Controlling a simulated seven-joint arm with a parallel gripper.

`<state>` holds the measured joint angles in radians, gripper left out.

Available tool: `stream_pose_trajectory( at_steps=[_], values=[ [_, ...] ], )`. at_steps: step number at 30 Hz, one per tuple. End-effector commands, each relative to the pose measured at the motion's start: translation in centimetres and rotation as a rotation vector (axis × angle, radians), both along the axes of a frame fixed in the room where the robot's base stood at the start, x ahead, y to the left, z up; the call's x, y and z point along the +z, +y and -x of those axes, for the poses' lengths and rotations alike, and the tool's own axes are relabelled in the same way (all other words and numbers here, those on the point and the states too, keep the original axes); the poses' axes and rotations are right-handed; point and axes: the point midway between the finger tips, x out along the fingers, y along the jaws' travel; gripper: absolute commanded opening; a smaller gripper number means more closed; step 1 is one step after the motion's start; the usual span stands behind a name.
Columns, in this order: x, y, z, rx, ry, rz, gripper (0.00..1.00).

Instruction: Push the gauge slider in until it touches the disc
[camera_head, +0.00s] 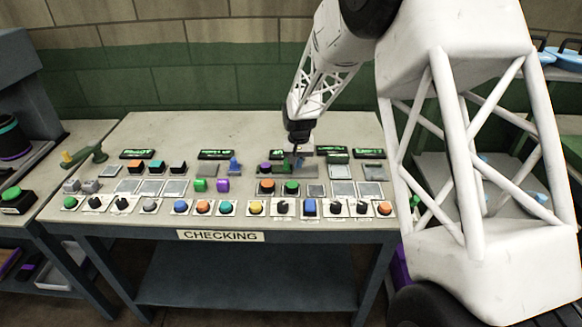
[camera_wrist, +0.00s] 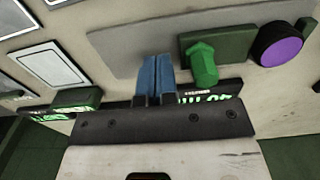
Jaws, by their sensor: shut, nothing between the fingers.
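The gauge has a grey base plate (camera_wrist: 125,35) on the bench. A dark green slider block (camera_wrist: 228,44) with a bright green knob (camera_wrist: 204,64) sits on it. The purple disc (camera_wrist: 280,44) is just right of the slider in the wrist view; their edges look very close, and I cannot tell whether they touch. In the head view the disc (camera_head: 265,167) is left of the slider (camera_head: 286,162). My gripper (camera_wrist: 155,62) is shut and empty, its blue fingers beside the slider on the side away from the disc. I cannot tell whether they touch the slider. The arm partly hides the gauge in the head view.
The bench (camera_head: 120,215) carries rows of buttons, knobs and plates in front of the gauge. Lit green displays (camera_head: 216,154) stand behind. A green lever fixture (camera_head: 92,155) is at the far left.

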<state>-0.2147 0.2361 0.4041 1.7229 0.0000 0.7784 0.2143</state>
Motion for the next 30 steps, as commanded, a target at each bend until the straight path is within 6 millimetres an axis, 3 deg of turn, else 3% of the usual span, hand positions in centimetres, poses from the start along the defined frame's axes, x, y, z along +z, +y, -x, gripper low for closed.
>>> stream_pose_trajectory(
  at_steps=[8, 30],
  values=[
    [0.6, 0.0, 0.0, 0.0, 0.0, 0.0, 0.0],
    [4.8, 0.0, 0.0, 0.0, -0.002, 0.0, 0.0]
  ],
)
